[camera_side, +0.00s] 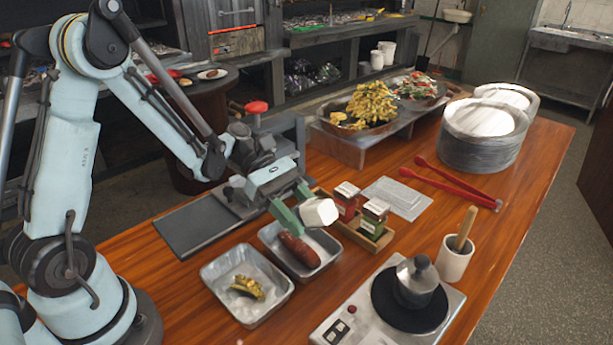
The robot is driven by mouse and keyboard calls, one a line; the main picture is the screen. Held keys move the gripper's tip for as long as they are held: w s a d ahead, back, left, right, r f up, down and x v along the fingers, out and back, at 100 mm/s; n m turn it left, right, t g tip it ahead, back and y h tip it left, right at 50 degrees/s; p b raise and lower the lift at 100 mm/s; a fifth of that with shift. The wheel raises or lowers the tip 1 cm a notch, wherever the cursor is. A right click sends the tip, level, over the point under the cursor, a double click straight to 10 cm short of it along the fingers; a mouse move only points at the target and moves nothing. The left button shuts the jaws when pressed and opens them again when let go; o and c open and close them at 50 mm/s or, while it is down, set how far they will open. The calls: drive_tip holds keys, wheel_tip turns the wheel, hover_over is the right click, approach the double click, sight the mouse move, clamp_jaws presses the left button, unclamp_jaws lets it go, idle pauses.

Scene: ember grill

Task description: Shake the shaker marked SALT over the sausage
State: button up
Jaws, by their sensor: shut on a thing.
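My gripper (304,211) has green fingers and is shut on a white shaker (319,212). The shaker is held tilted, above the far right part of a metal tray; no marking on it is readable from here. A brown sausage (300,251) lies in that metal tray (331,258), below the gripper and slightly to its left in the picture. The shaker is apart from the sausage. A red shaker (345,205) and a green shaker (374,217) stand in a wooden box (384,241) just right of the held one; their labels are too small to read.
A second metal tray (213,271) with yellowish food is at the front left. The wooden table (530,185) is clear at far right.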

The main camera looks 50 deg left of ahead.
sight(308, 202)
drive_tip(key=shift+f, duration=0.4)
drive_tip(key=shift+r, duration=1.7)
drive_tip(key=shift+f, duration=1.7)
drive_tip(key=shift+r, duration=0.1)
drive_tip(key=shift+r, duration=2.4)
